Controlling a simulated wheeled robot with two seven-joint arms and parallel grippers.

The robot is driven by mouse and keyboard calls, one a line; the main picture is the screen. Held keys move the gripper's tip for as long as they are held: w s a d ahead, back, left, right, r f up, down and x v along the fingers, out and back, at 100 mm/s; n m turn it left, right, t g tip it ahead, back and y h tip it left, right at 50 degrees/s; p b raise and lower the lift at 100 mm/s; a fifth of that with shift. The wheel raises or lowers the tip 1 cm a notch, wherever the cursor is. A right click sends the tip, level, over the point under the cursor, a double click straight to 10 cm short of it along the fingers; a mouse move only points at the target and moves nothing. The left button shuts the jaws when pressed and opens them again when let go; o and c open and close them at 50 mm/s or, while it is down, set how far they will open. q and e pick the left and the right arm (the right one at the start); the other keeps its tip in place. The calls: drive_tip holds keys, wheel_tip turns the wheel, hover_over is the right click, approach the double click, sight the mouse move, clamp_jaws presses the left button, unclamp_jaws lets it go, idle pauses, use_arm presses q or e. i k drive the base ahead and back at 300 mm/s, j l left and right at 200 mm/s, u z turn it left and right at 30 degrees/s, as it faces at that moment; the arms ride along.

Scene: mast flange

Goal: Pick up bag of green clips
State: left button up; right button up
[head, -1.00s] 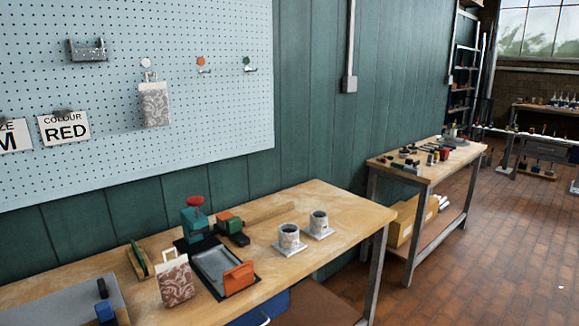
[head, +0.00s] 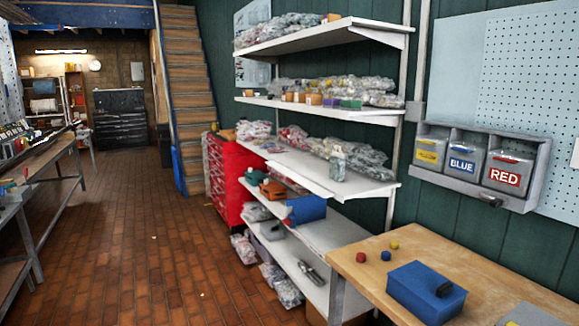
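Clear plastic bags of small parts lie on the white shelf unit: on the top shelf (head: 322,36) and on the second shelf (head: 362,114). More lie on the third shelf (head: 345,184), where a small pale greenish item (head: 338,163) stands upright near the front edge. I cannot tell whether it is a bag. Several bag contents look greyish, reddish or mixed, and I cannot pick out a bag of green clips for certain. Neither of my grippers is in view.
A wooden bench (head: 500,290) with a blue box (head: 427,292) stands at front right. Wall bins marked BLUE (head: 462,162) and RED (head: 505,178) hang above it. A red cabinet (head: 238,175) stands beyond the shelves, before stairs (head: 187,90). The brick floor (head: 150,250) at left centre is mostly clear.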

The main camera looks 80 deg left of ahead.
sight(338, 162)
drive_tip(key=u, duration=2.55)
drive_tip(key=i+j, duration=0.4)
drive_tip(key=i, duration=0.25)
drive_tip(key=i+j+z, duration=0.1)
drive_tip(key=i+j, duration=0.35)
drive_tip(key=i, duration=0.25)
drive_tip(key=i+j, duration=0.45)
drive_tip(key=i, duration=0.15)
